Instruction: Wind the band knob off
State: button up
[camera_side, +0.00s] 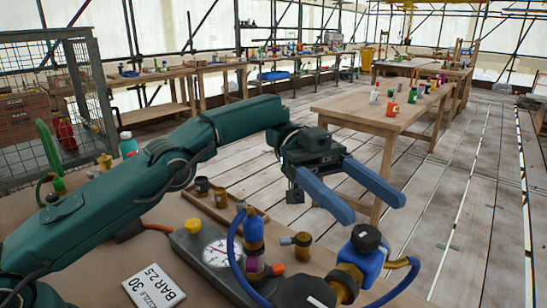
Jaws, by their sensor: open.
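My gripper (368,205) is open, with its two blue fingers spread and nothing seen between them. In the picture the fingertips are just above a black knob (366,238) on top of a blue valve body (362,263). I cannot tell the height of the gap. A blue cylinder (254,234) with a purple band (254,265) stands to the left. I cannot tell for sure which part is the band knob.
A blue hose (233,262) loops beside the cylinder. A grey box with a round gauge (222,253) and a card reading "BAR 2.5 NOZZLE 30" (153,287) lie to the left. A small brass fitting (302,244) stands between cylinder and valve. A wooden table (372,108) stands behind.

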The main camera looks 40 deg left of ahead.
jog(key=shift+d+r, duration=0.15)
jog(key=shift+r, duration=0.7)
jog(key=shift+w+d+r+t+h, duration=0.15)
jog(key=shift+d+r+h, duration=0.15)
jog(key=shift+r, duration=0.2)
jog(key=shift+w+d+r+t+h, duration=0.1)
jog(key=shift+d+r+t+h, duration=0.05)
jog(key=shift+r+h, duration=0.3)
notch_tip(320, 180, up, 4)
jog(key=d+n+t+h, duration=0.2)
jog(key=n+t+h, duration=0.1)
jog(key=t, duration=0.1)
jog(key=n+t+y, duration=0.6)
jog(key=n+t, duration=0.3)
jog(key=t, duration=0.4)
send_over(352, 236)
jog(key=f, duration=0.6)
jog(key=shift+s+a+f, duration=0.15)
jog(key=shift+a, duration=0.1)
notch_tip(352, 236, down, 2)
jog(key=shift+f, duration=1.6)
jog(key=shift+x, duration=2.5)
